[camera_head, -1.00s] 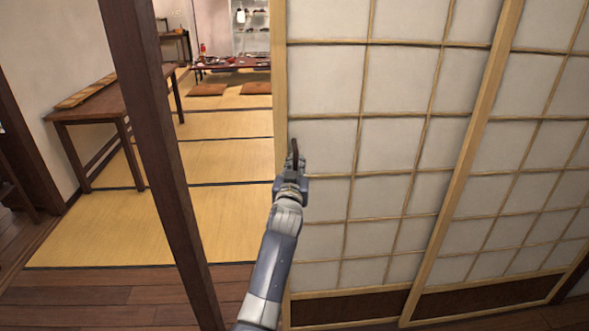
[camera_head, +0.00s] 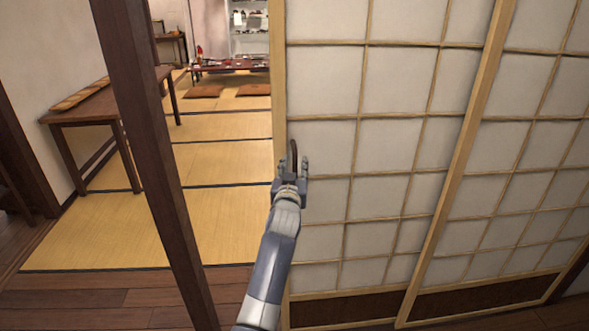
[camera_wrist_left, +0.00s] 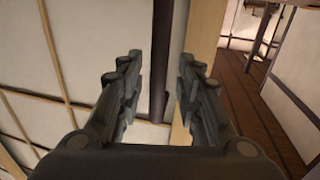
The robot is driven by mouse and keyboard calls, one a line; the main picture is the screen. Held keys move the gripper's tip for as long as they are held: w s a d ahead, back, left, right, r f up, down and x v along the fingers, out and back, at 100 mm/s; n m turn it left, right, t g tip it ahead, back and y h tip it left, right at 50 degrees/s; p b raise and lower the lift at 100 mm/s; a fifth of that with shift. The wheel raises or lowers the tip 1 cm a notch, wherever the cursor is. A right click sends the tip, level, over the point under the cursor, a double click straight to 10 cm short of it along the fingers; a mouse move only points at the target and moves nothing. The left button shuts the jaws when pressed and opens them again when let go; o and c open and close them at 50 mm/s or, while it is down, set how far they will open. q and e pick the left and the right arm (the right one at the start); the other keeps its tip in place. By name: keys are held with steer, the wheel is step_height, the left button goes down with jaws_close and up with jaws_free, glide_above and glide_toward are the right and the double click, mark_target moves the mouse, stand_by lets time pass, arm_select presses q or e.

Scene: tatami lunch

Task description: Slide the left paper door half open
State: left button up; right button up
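The left paper door (camera_head: 401,140) has white panes in a pale wooden lattice and a dark bottom panel. Its left edge stands clear of the dark post, with an open gap between them. A dark upright handle (camera_head: 294,153) is near that edge. My left gripper (camera_head: 292,166) is at the handle, its fingers spread to either side. In the left wrist view the open fingers (camera_wrist_left: 158,85) flank the dark handle bar (camera_wrist_left: 158,60), with visible space on both sides. The door's wooden edge (camera_wrist_left: 205,45) shows there too. My right gripper is not in view.
Another paper door panel (camera_head: 520,150) is on the right. A dark post (camera_head: 150,150) stands left of the gap. Through the gap are tatami mats (camera_head: 225,220), a low table (camera_head: 230,66) with cushions, and a side table (camera_head: 100,105) against the wall.

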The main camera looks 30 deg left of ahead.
arm_select(q)
steer(key=v, duration=0.7)
steer(key=shift+s, duration=0.2)
steer(key=shift+d, duration=0.1)
